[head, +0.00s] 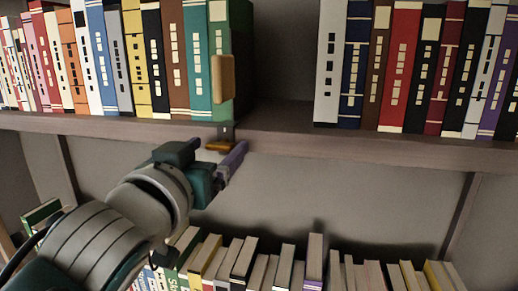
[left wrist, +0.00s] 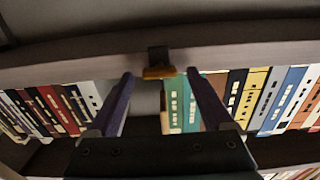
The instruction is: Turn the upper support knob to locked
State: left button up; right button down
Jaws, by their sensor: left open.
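The upper support knob (head: 219,145) is a small orange-brown bar under the front edge of the upper shelf, below a dark bracket (head: 226,130). In the left wrist view the knob (left wrist: 160,73) lies crosswise between the fingertips, with a gap on each side. My left gripper (head: 236,155) has purple fingers and is open just below and right of the knob in the head view; it also shows in the left wrist view (left wrist: 160,75). Contact with the knob is not visible. A tan upright paddle (head: 223,78) stands against the green end book. My right gripper is not in view.
The upper shelf (head: 330,145) holds a row of books at left (head: 125,60) and another at right (head: 405,65), with an empty gap between. Below, a lower row of books (head: 290,265) stands under my arm. The space between shelf and lower books is clear at right.

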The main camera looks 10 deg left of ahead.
pick_arm(q)
grip_shut()
dwell(0.7)
jog(key=shift+m, duration=0.4)
jog(key=m, duration=0.4)
jog(key=shift+d+p, duration=0.1)
jog(key=shift+p, duration=0.25)
jog(key=m, duration=0.5)
jog(key=shift+f+m, duration=0.1)
jog(key=shift+m, duration=0.3)
